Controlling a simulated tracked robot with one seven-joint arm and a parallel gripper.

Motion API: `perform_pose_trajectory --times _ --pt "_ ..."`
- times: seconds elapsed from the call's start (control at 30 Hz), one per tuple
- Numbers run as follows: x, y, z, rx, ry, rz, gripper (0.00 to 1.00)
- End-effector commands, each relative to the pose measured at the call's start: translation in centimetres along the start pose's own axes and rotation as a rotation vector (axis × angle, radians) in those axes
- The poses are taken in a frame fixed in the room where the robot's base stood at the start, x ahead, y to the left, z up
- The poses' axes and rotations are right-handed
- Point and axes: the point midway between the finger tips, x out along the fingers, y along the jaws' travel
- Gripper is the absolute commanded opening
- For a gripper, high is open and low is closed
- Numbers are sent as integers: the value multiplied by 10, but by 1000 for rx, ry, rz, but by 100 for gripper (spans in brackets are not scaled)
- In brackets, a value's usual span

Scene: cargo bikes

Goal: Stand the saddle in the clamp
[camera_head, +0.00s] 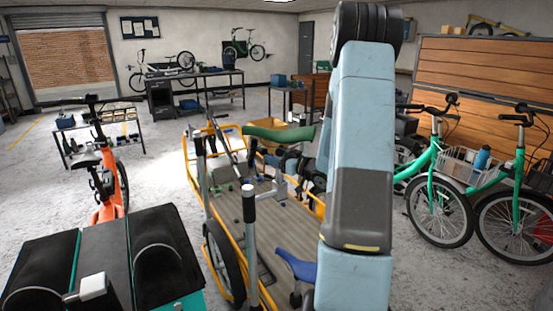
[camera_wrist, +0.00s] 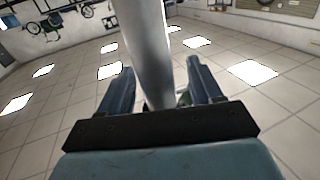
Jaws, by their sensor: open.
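A green saddle (camera_head: 280,134) sits level and upright above the wooden bed of the yellow-framed cargo bike. My gripper (camera_head: 284,161) is just below it, reaching in from the right. In the wrist view a thick grey metal post (camera_wrist: 146,45) passes between the fingers of my gripper (camera_wrist: 158,80). The fingers are open, one on each side of the post, with gaps showing. A grey metal part (camera_head: 268,190), perhaps the clamp, shows below the saddle. Whether the post is seated in it cannot be told; my gripper hides part of the joint.
A blue saddle (camera_head: 297,265) is low beside my arm. The cargo bike's frame (camera_head: 205,195) and an upright post (camera_head: 250,235) stand close by. An orange bike (camera_head: 107,190) is left, green bikes (camera_head: 437,190) right. Benches (camera_head: 195,90) stand behind.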

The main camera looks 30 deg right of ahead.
Motion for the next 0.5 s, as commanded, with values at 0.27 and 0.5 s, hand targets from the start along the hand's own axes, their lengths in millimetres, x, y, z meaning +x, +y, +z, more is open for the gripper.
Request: perform_pose_trajectory --times 0.27,0.5 --pt "-16 1 0 0 -1 3 64" --pt "-62 1 1 1 -1 4 64"
